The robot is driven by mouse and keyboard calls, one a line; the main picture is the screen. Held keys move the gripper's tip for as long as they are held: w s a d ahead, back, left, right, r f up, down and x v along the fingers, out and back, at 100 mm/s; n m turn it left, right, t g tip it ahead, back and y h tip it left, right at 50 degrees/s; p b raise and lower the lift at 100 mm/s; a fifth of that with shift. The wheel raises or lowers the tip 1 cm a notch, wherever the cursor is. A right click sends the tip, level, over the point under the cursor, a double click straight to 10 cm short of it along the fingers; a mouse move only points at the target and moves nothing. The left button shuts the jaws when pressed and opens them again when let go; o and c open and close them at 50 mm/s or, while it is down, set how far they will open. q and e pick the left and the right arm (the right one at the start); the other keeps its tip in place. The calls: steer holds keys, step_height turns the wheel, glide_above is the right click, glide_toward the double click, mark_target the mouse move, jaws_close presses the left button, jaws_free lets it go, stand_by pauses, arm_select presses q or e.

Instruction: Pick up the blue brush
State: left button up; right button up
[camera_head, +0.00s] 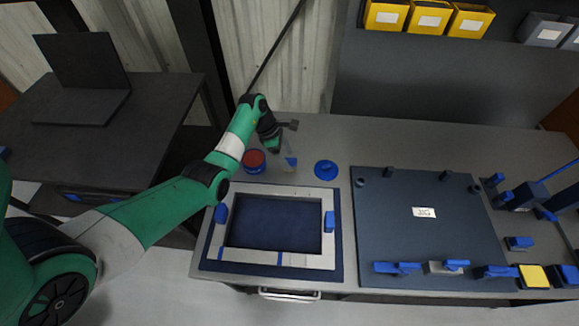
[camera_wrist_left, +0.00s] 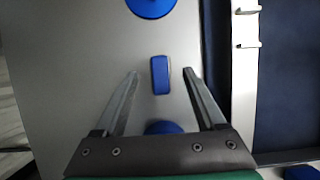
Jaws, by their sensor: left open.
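A small blue block that looks like the blue brush (camera_wrist_left: 160,75) lies on the grey bench between my left gripper's two fingers (camera_wrist_left: 160,88). In the head view the brush (camera_head: 291,161) shows as a small blue patch below my left gripper (camera_head: 287,151), partly covered by the fingers. The gripper is open and points down, with a gap on both sides of the brush in the left wrist view. I cannot tell how far above the bench the fingertips are. My right gripper is not in view.
A red-topped blue can (camera_head: 254,158) stands left of the gripper, and a round blue piece with a knob (camera_head: 326,169) stands right. In front are a framed tray (camera_head: 328,255) and a dark board (camera_head: 430,240). Yellow bins (camera_head: 428,20) sit at the back.

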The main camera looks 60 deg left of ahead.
arm_select(q)
steer(key=x, duration=0.2)
steer(key=shift+d+f+b, duration=0.1)
steer(key=shift+f+b, duration=0.3)
steer(key=shift+r, duration=0.1)
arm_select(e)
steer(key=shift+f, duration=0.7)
arm_select(q)
jaws_close()
